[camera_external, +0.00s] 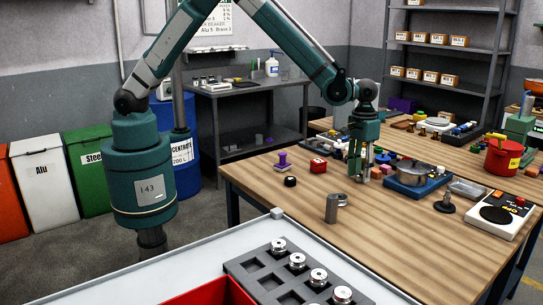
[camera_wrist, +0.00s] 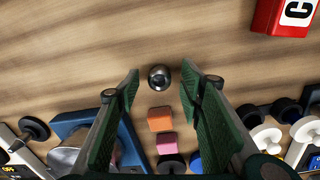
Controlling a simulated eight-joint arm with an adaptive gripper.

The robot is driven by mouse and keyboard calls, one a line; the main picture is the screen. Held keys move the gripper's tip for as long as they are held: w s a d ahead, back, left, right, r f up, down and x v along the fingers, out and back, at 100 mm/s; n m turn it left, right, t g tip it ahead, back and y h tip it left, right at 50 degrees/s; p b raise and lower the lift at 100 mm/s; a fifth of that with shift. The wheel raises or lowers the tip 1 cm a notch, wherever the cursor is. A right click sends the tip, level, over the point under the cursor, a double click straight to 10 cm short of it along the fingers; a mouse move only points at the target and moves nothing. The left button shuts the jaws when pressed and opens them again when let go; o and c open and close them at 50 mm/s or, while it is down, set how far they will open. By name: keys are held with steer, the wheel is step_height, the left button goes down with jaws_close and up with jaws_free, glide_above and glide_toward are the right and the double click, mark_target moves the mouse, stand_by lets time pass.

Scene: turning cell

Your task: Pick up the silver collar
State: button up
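In the external view my gripper (camera_external: 360,179) points down low over the table. A small silver ring (camera_external: 343,199) shows there beside an upright grey cylinder (camera_external: 331,209); I cannot tell for certain whether this ring is the same piece.
An orange block (camera_wrist: 160,119) and a pink block (camera_wrist: 166,144) lie just below the silver piece. A blue tray with a metal pot (camera_external: 412,172) stands right of my gripper. A red box (camera_external: 318,166) stands to the left.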

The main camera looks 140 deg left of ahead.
steer(key=shift+f, duration=0.35)
stand_by(0.3)
steer(key=c, duration=1)
